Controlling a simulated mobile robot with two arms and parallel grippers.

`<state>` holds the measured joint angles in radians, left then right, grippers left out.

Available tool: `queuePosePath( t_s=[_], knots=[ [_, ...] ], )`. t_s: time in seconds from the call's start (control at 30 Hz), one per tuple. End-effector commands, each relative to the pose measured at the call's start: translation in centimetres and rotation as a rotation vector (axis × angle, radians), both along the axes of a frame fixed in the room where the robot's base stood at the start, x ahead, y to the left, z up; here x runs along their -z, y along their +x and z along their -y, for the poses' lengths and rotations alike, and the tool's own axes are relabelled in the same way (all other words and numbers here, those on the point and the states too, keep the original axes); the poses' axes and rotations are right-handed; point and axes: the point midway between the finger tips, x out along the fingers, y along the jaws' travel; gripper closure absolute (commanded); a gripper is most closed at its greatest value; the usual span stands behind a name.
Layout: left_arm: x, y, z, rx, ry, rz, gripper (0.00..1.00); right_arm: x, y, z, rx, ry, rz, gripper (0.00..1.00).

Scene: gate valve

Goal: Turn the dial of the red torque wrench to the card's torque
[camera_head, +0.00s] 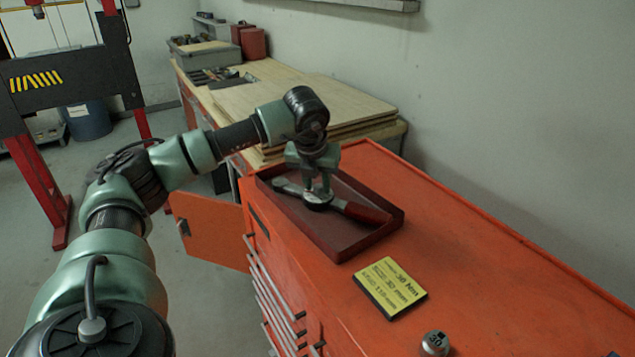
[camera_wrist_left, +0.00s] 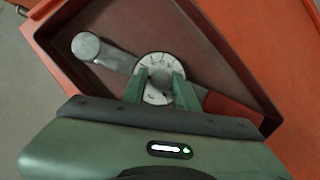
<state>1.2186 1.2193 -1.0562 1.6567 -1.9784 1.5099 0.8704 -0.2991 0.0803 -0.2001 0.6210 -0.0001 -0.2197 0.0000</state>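The red torque wrench (camera_head: 362,212) lies in a dark red tray (camera_head: 329,244) on the orange cabinet. Its round white dial (camera_head: 317,205) has marks around the rim; they are too small to read. In the left wrist view the dial (camera_wrist_left: 153,60) sits between the metal head (camera_wrist_left: 86,46) and the red handle (camera_wrist_left: 232,108). My left gripper (camera_head: 319,189) points down over the dial, its fingers (camera_wrist_left: 160,80) on both sides of the dial's middle knob, seemingly touching it. The yellow card (camera_head: 391,286) lies in front of the tray; its top line seems to read 38 Nm. My right gripper is out of view.
A metal socket (camera_head: 435,343), seemingly marked 30, stands near the card. The tray's raised walls surround the wrench. Wooden boards (camera_head: 300,100) lie on the bench behind. The cabinet top (camera_head: 500,270) right of the card is clear.

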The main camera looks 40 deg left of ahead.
Motion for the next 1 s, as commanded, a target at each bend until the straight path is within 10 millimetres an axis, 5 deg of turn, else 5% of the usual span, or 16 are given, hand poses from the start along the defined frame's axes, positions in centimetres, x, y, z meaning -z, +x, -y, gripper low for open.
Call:
queuePosePath(
  t_s=[0.1,0.53,1.0],
  knots=[
    [0.0,0.0,0.0,0.000,0.000,0.000,1.00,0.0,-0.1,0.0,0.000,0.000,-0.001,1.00],
    [0.0,0.0,-0.1,0.070,-0.002,0.002,1.00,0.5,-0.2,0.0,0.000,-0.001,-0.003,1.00],
    [-0.1,-0.1,-0.5,0.455,-0.003,0.002,1.00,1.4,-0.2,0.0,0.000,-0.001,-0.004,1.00]
  ],
)
